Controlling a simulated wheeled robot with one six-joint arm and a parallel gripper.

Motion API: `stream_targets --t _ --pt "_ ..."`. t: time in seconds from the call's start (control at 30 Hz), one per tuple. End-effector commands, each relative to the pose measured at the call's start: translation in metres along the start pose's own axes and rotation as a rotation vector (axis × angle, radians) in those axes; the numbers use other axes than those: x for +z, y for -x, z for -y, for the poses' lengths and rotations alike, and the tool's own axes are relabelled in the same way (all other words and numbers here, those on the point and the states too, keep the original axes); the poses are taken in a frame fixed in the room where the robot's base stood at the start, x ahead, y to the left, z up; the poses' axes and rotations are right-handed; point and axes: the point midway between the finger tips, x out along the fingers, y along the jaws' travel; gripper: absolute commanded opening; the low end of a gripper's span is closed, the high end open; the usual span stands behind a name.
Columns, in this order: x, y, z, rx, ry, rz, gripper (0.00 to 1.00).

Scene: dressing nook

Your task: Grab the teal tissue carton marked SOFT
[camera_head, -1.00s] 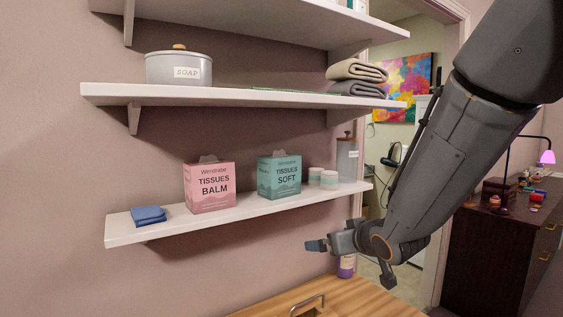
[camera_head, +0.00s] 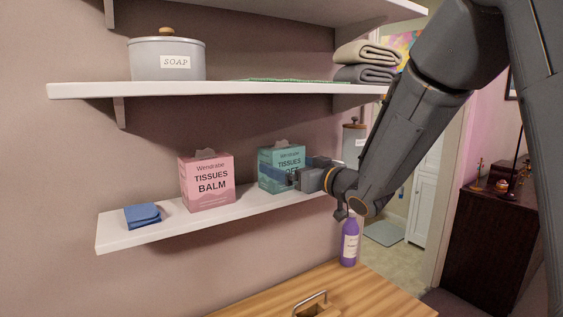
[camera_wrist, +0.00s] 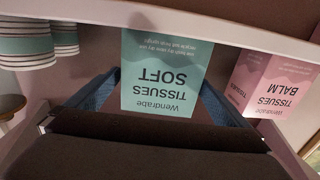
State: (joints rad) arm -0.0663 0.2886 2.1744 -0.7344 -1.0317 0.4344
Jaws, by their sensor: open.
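The teal tissue carton marked SOFT (camera_head: 279,160) stands upright on the lower white shelf, right of a pink carton. In the wrist view the teal carton (camera_wrist: 165,76) appears upside down, with its printed face between my two blue fingertips. My gripper (camera_head: 296,178) is open in front of the carton and covers part of its label. In the wrist view my gripper (camera_wrist: 155,100) has one finger on each side of the carton; whether either touches it I cannot tell.
The pink BALM carton (camera_head: 207,183) stands close on the left, with a blue folded cloth (camera_head: 142,215) beyond it. Striped cups (camera_wrist: 24,44) stand beside the teal carton. The upper shelf (camera_head: 220,90) hangs above. A purple bottle (camera_head: 349,243) stands below on the wooden top (camera_head: 270,295).

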Motion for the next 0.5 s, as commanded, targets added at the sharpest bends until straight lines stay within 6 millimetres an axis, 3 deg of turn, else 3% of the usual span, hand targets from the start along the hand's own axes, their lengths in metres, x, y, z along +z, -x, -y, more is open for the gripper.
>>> stream_targets --t 0.2,0.5 --pt "-0.002 -0.027 0.001 -0.003 -0.001 0.001 1.0" --pt "-0.001 -0.033 0.002 -0.004 0.0 0.0 1.0"
